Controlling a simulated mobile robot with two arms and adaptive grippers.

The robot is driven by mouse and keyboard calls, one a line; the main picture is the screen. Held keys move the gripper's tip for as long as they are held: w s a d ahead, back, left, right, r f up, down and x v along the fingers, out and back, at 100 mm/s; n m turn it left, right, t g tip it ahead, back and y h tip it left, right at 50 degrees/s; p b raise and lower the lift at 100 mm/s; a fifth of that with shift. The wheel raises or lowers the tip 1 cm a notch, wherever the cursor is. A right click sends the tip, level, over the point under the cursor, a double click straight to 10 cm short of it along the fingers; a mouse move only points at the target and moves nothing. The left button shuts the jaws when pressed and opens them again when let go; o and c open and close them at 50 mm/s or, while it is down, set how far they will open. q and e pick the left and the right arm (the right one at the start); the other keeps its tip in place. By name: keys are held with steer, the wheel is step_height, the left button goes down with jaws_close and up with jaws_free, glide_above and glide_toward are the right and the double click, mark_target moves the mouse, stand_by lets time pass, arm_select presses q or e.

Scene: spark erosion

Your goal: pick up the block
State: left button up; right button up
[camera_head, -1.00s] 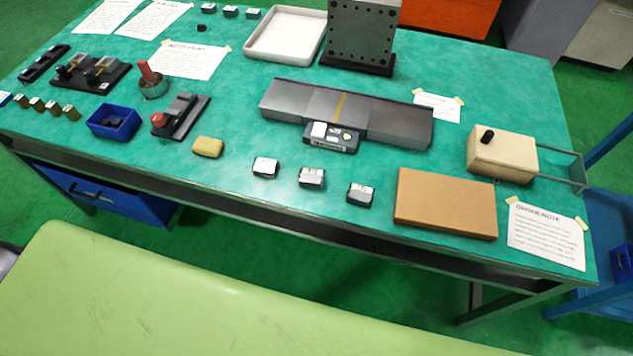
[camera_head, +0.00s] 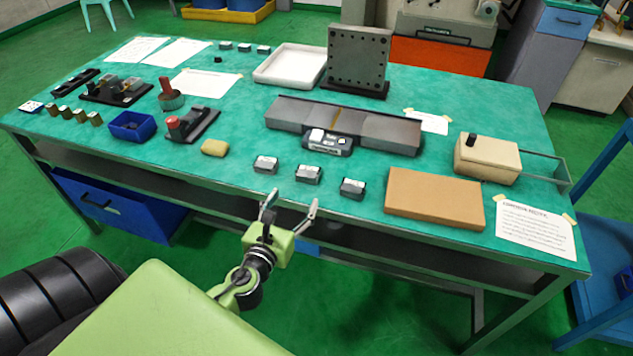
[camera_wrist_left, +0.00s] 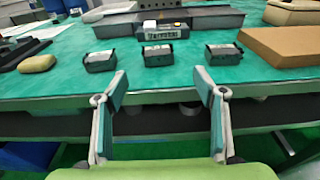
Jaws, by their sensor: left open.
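Three small dark blocks with pale labelled tops stand in a row near the table's front edge: a left block (camera_head: 265,165), a middle block (camera_head: 308,175) and a right block (camera_head: 351,189). I cannot tell which one the task names. In the left wrist view the left block (camera_wrist_left: 100,61), middle block (camera_wrist_left: 158,55) and right block (camera_wrist_left: 223,54) lie beyond my fingers. My left gripper (camera_head: 291,204) is open and empty, in front of the table edge and apart from the blocks. Its spread fingers (camera_wrist_left: 161,85) show in the left wrist view. My right gripper is not in view.
A brown slab (camera_head: 434,197) lies right of the blocks, and a yellowish pad (camera_head: 214,147) lies left. Behind them are a long grey metal bar (camera_head: 390,132) and a small dark device (camera_head: 327,142). A beige box (camera_head: 487,158) stands at the right. Bare green tabletop surrounds the blocks.

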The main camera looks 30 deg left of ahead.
mark_target(305, 177)
arm_select(q)
steer(key=x, duration=1.3)
steer(key=shift+w+a+f+p, duration=0.1)
steer(key=shift+a+f+p, duration=0.1)
steer(key=shift+p, duration=0.15)
steer(key=c, duration=1.4)
steer(key=shift+r, duration=0.1)
steer(key=c, duration=0.4)
steer(key=shift+o, duration=0.2)
